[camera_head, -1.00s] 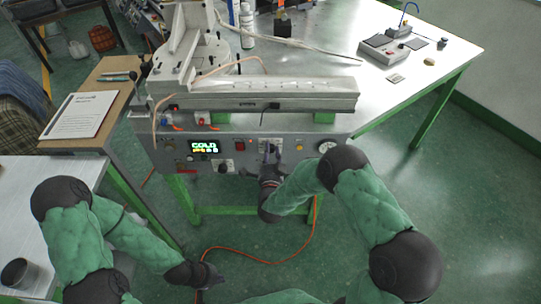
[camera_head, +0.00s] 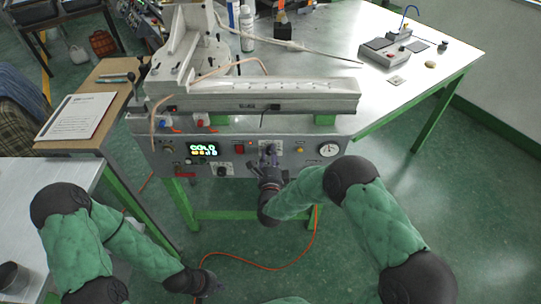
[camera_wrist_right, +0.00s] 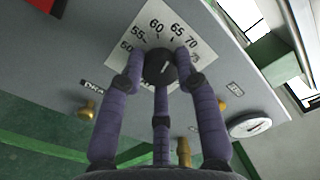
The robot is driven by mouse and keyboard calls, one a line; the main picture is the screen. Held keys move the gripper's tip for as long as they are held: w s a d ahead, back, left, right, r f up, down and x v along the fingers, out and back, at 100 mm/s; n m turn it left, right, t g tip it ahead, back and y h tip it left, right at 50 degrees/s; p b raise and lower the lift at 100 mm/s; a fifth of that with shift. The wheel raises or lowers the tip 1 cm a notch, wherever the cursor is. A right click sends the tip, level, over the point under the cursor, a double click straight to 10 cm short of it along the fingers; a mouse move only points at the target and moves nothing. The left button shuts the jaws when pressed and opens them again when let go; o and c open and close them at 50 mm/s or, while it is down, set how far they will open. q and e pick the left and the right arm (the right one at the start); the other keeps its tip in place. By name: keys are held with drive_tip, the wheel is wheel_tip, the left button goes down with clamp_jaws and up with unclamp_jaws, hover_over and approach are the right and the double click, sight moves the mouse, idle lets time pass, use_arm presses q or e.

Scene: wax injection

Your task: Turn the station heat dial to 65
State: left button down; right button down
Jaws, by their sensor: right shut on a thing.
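The heat dial is a dark round knob (camera_wrist_right: 158,68) on a white scale plate (camera_wrist_right: 196,40) with printed numbers including 55, 60, 65, 70 and 75. A light mark shows on the knob, but I cannot tell exactly which number it points to. My right gripper (camera_wrist_right: 160,72) has its fingers around the knob and is shut on it. In the head view my right gripper (camera_head: 268,161) is at the station's front panel (camera_head: 315,165), largely hiding the dial. The panel display (camera_head: 203,149) reads COLD. My left gripper (camera_head: 208,283) hangs low, away from the station; its fingers are too small to judge.
A red switch (camera_head: 239,149) is left of the dial and a round gauge (camera_head: 328,150) right of it. Brass fittings (camera_wrist_right: 88,110) stick out below the dial. An orange cable (camera_head: 290,258) lies on the floor. Side tables stand at left.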

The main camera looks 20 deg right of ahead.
idle(0.3)
drive_tip(key=c, duration=0.9)
unclamp_jaws()
drive_tip(key=v, duration=1.2)
drive_tip(key=shift+f, duration=0.1)
